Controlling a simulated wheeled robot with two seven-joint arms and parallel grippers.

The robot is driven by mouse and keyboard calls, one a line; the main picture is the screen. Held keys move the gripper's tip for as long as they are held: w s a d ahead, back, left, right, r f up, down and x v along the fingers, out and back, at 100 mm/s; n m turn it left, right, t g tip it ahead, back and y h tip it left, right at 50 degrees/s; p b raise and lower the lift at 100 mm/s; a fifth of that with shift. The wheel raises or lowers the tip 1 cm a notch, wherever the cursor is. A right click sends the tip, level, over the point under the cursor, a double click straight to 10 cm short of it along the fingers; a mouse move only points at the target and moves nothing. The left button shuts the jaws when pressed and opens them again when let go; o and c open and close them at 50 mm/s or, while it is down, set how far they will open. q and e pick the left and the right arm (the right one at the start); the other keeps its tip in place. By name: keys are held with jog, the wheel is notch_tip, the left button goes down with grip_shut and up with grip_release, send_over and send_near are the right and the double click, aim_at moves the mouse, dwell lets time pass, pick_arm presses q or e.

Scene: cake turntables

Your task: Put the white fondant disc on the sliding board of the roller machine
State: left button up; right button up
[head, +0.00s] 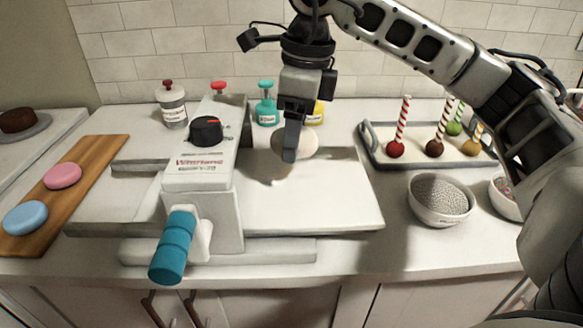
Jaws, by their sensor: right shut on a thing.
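The white fondant disc (308,142) is held in my right gripper (291,150), tilted up on edge and seen partly behind the fingers. The gripper is shut on it, over the right part of the sliding board (340,205) of the roller machine (207,170). A shadow lies on the board below the disc, and the disc appears a little above it. The roller machine has a black dial on top and a teal crank handle (173,247) at the front. My left gripper is not in view.
A wooden board (95,160) with a pink disc (63,176) and a blue disc (25,217) lies left. Several bottles stand behind the machine, including a teal one (265,105). A tray (373,155) of cake pops and a bowl (440,213) are at right.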

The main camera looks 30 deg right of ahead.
aim_at(292, 180)
notch_tip(292, 180, down, 6)
jog(key=shift+r, duration=0.25)
jog(key=shift+f, duration=0.35)
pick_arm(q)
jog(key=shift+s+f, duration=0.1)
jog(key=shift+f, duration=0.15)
